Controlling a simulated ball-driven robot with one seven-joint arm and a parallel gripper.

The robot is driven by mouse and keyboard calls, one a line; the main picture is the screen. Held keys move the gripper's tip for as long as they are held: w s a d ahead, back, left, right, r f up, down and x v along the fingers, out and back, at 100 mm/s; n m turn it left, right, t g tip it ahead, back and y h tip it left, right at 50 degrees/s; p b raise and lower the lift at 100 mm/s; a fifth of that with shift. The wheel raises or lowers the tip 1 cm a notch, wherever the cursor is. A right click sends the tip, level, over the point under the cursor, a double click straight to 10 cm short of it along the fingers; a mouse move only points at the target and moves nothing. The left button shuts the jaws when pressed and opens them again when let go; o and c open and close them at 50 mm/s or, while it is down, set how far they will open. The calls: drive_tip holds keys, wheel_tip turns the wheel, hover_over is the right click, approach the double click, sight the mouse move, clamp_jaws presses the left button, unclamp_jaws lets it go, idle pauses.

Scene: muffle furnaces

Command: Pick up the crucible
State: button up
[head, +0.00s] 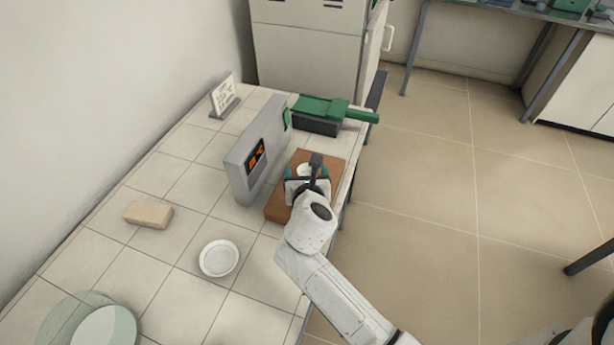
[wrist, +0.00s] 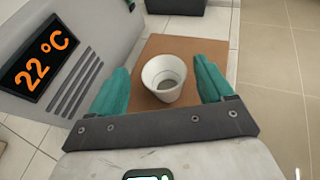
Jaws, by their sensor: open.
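The crucible (wrist: 163,78) is a small white cup, standing upright on a brown board with grey contents at its bottom. In the head view the crucible (head: 304,170) shows only partly behind my gripper. My gripper (wrist: 163,82) is open, with one green finger on each side of the crucible in the wrist view and a visible space between each finger and the cup. In the head view my gripper (head: 307,176) is over the brown board (head: 277,208).
A grey panel (head: 238,170) reading 22 °C stands close left of the board. A white dish (head: 218,258), tan block (head: 149,214), sign (head: 224,96) and glass disc (head: 105,327) are on the tiled bench. The right bench edge is close.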

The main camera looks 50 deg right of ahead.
sight(307, 167)
drive_tip(key=x, duration=0.4)
drive_tip(key=shift+s+d+f, duration=0.1)
drive_tip(key=shift+d+f, duration=0.05)
drive_tip(key=shift+c, duration=0.2)
drive_tip(key=c, duration=1.2)
